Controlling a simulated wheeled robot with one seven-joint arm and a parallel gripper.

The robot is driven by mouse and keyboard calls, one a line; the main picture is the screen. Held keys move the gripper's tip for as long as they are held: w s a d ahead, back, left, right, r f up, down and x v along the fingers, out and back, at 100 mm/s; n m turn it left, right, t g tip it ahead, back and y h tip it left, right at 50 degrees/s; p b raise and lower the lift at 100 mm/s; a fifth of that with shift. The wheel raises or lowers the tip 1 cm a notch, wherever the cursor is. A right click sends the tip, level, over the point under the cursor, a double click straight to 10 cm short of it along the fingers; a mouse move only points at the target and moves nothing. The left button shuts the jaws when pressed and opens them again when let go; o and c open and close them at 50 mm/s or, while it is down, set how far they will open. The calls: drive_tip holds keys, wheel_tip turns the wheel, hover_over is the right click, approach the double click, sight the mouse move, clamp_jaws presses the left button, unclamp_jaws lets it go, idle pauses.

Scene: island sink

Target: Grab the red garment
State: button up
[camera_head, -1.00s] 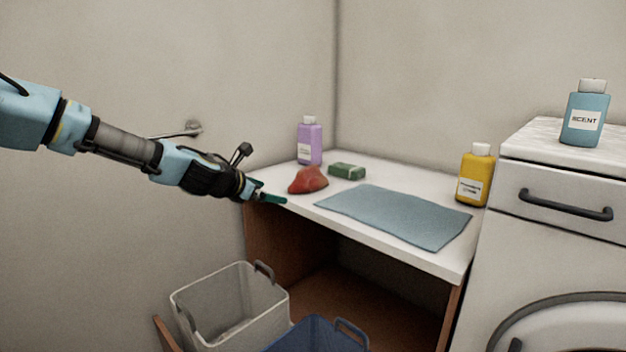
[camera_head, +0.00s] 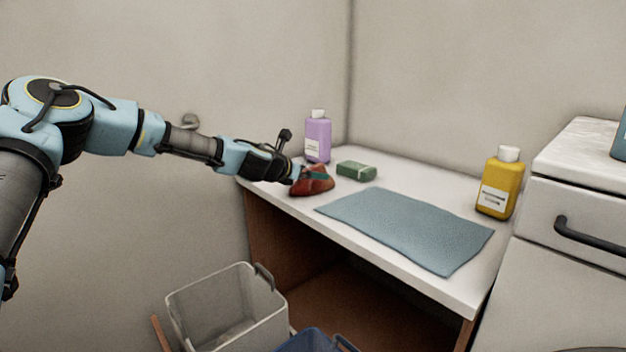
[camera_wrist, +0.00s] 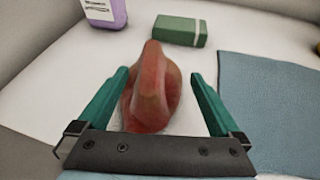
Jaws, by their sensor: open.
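The red garment (camera_head: 316,186) is a small crumpled heap on the white counter, near its left end. In the wrist view the red garment (camera_wrist: 152,90) rises to a peak between the two green fingers. My gripper (camera_head: 312,176) reaches in from the left at the garment. In the wrist view my gripper (camera_wrist: 163,85) is open, with one finger on each side of the garment. A strip of counter shows between the right finger and the garment; the left finger is close to the garment's edge. I cannot tell whether it touches.
A purple bottle (camera_head: 318,138) and a green box (camera_head: 356,171) stand behind the garment. A blue-grey cloth (camera_head: 405,230) lies flat to its right. A yellow bottle (camera_head: 499,185) stands at the counter's right end. A grey basket (camera_head: 228,310) and a blue basket (camera_head: 312,341) are below.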

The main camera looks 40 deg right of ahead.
drive_tip(key=x, duration=0.1)
drive_tip(key=p+x, duration=0.1)
drive_tip(key=x, duration=0.1)
drive_tip(key=p+x, duration=0.1)
drive_tip(key=shift+w+d+r, duration=0.15)
drive_tip(key=shift+w+d, duration=0.1)
drive_tip(key=shift+w, duration=0.05)
drive_tip(key=shift+w+d+f, duration=0.1)
drive_tip(key=shift+d+f, duration=0.15)
drive_tip(key=shift+d, duration=0.1)
drive_tip(key=c, duration=1.5)
